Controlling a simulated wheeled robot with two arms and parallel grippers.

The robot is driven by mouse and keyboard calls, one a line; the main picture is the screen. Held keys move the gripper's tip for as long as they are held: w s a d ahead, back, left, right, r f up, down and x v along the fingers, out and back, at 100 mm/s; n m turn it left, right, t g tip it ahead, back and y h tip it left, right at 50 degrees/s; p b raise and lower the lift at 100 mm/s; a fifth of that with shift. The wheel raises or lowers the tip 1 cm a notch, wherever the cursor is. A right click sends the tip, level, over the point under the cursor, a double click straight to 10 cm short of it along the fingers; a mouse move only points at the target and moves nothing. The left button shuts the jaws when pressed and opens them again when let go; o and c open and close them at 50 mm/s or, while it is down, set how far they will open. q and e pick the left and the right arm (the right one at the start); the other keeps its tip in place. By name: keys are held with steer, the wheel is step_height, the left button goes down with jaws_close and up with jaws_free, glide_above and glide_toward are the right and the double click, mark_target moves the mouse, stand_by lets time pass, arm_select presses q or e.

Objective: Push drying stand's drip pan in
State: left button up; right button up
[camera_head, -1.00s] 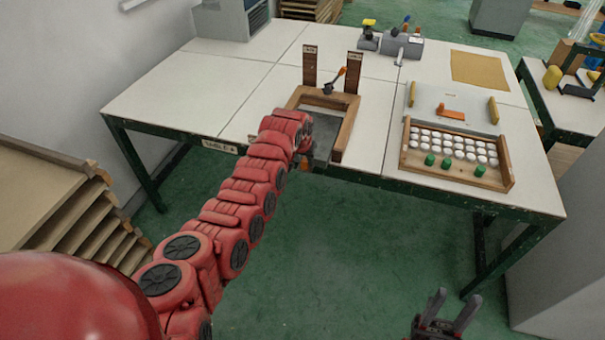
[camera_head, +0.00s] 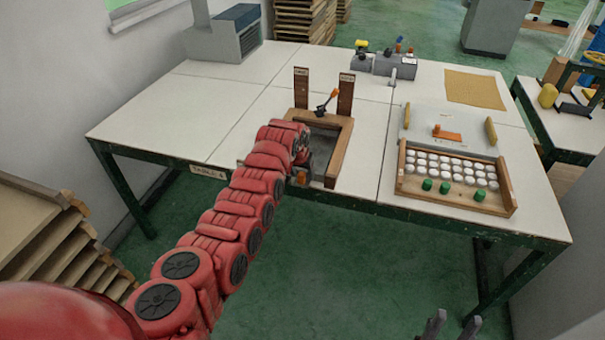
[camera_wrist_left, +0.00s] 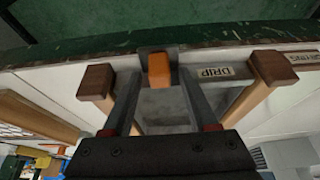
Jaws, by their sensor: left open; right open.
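The drying stand (camera_head: 343,150) is a wooden frame with two upright posts on the table. Its grey drip pan (camera_head: 322,147) lies inside the frame, with an orange handle (camera_head: 302,179) at the front. My left gripper (camera_head: 304,168) is at the pan's front and partly hides it. In the left wrist view, my open left gripper (camera_wrist_left: 158,78) has a finger on each side of the orange handle (camera_wrist_left: 159,69), and the grey pan (camera_wrist_left: 165,105) shows between them. A DRIP label (camera_wrist_left: 214,72) is beside it. My open right gripper (camera_head: 457,326) is low at the bottom edge, away from the table.
An orange-handled tool (camera_head: 327,103) stands at the back of the stand. A wooden tray (camera_head: 455,205) with white and green pieces is to the right. Small grey devices (camera_head: 385,64) and a tan sheet (camera_head: 474,89) are behind.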

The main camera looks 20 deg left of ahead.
stand_by(0.3)
arm_select(q)
steer(key=p+v, duration=0.1)
steer(key=v, duration=1.6)
steer(key=shift+r, duration=0.15)
